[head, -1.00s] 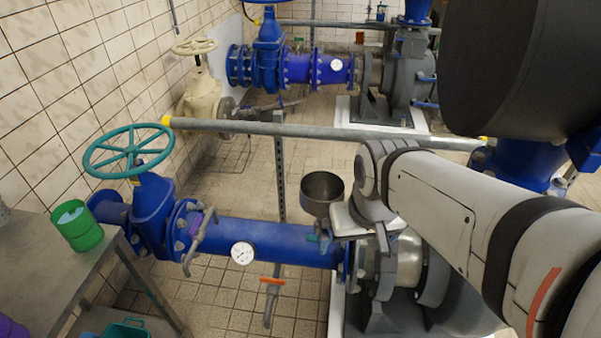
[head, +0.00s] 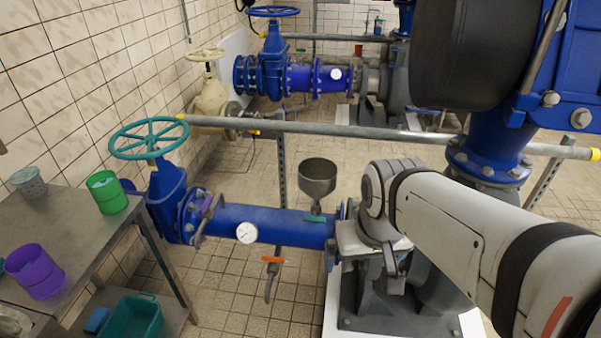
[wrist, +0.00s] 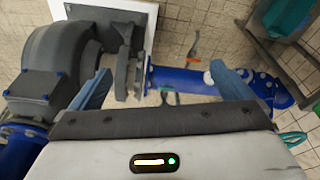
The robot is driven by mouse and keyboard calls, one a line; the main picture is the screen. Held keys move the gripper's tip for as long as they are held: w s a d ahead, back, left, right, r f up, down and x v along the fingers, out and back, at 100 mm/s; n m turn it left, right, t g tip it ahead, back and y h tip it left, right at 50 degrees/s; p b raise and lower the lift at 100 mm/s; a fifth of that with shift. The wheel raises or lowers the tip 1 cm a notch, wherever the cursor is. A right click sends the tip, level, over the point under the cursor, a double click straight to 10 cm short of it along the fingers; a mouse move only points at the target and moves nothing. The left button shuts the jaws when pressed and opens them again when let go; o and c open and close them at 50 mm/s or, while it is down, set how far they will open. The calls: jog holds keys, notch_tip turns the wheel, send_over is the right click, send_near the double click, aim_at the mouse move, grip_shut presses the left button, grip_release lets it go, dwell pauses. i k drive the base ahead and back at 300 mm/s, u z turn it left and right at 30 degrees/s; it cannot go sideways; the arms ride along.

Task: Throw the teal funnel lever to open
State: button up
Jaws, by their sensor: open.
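The grey funnel (head: 317,178) stands upright above the blue pipe (head: 275,226) in the head view. Its short teal lever (head: 315,218) lies roughly level below the cone, near the pipe's right end. In the wrist view a small teal piece, likely this lever (wrist: 164,92), shows beyond the jaws, between them. My gripper (wrist: 160,70) is open, with its two blue fingers spread wide and nothing between them. In the head view my gripper is right of the lever, apart from it, and partly hidden by my arm.
An orange-handled tap (head: 272,260) hangs below the pipe, left of the lever. A pressure gauge (head: 246,233) and teal handwheel (head: 149,138) are further left. A grey rail (head: 350,131) crosses behind the funnel. A metal table (head: 75,230) with cups stands at left.

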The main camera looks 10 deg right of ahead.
aim_at(314, 219)
jog(key=z, duration=2.65)
jog(key=k, duration=1.05)
jog(key=u, duration=1.1)
jog(key=i, duration=0.45)
